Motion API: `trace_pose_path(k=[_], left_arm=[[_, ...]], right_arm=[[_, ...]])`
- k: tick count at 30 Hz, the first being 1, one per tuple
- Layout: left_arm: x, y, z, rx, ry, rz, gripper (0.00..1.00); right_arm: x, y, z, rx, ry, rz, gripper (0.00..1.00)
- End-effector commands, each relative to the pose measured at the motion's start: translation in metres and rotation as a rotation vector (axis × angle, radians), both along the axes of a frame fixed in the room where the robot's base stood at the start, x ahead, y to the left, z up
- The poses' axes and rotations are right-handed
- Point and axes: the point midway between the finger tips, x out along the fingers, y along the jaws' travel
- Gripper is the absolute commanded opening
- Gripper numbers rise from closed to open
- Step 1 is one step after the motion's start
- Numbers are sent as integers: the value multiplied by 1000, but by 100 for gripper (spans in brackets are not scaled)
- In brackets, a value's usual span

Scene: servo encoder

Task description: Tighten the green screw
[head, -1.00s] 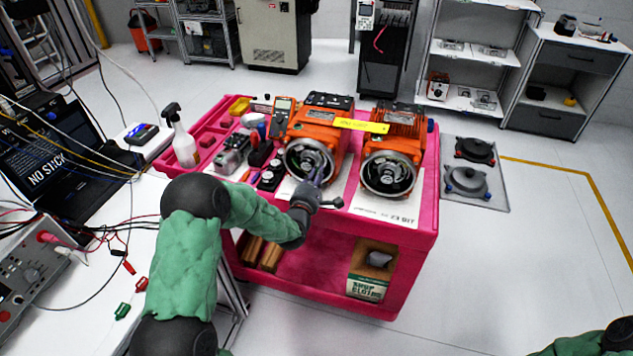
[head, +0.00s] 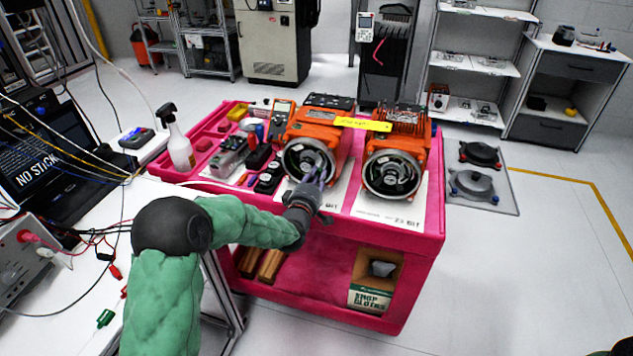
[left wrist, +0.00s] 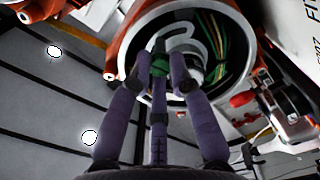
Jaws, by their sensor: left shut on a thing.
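The green screw (left wrist: 160,63) shows in the left wrist view between my fingertips, inside the round open end of an orange motor (left wrist: 125,45). My left gripper (left wrist: 165,60) has its purple fingers closed around the screw. In the head view my left gripper (head: 314,176) reaches into the open end of the left orange motor (head: 312,131). The screw is too small and covered to make out there. I cannot tell how deep the screw sits. My right gripper is out of view.
A second orange motor (head: 393,142) stands to the right on the pink cart (head: 425,225). A multimeter (head: 281,114), small tools and a spray bottle (head: 177,144) are to the left. The white bench (head: 75,255) with a laptop and wires borders the left side.

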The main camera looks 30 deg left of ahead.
Motion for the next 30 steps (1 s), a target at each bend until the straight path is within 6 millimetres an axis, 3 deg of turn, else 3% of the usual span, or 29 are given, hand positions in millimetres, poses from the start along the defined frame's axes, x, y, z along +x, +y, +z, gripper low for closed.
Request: trace_pose_path(k=[12,30], left_arm=[[0,-3,-4,206,56,-7,0],[-1,-4,-6,242,69,-8,0]], right_arm=[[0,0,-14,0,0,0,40],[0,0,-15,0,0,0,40]])
